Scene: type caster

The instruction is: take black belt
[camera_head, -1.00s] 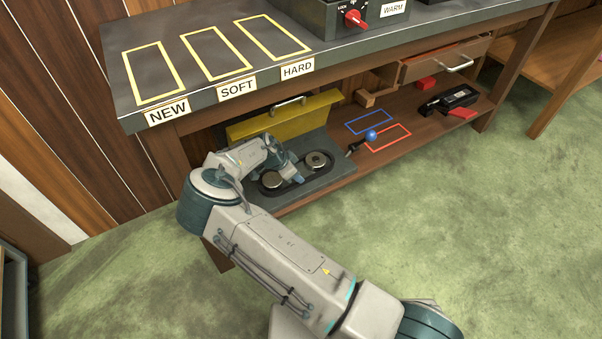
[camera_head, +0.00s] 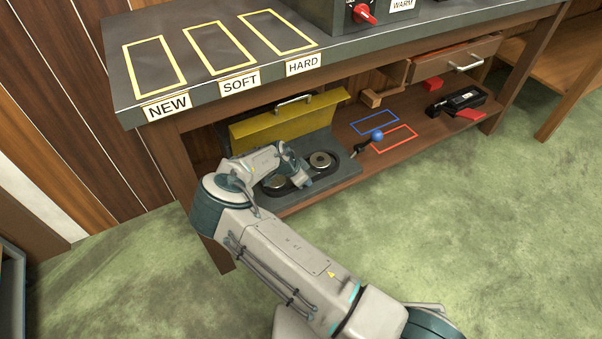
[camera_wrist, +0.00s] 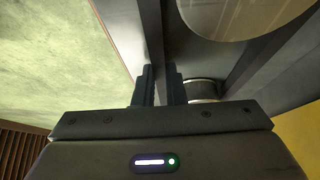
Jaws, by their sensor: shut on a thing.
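The black belt (camera_wrist: 152,38) is a dark loop running around two round metal pulleys, the left one (camera_head: 277,184) and the right one (camera_head: 320,160). The pulleys sit in a grey case (camera_head: 345,174) on the low shelf. My gripper (camera_head: 302,182) reaches down between the pulleys, at the near side of the loop. In the wrist view my gripper (camera_wrist: 160,84) has its fingers close together, with a dark strand of the belt running up to them. The fingertips and the gripped part are mostly hidden.
The case's yellow lid (camera_head: 290,118) stands open behind. A blue-ball lever (camera_head: 377,135) is at the case's right. The workbench top (camera_head: 300,50) overhangs the shelf.

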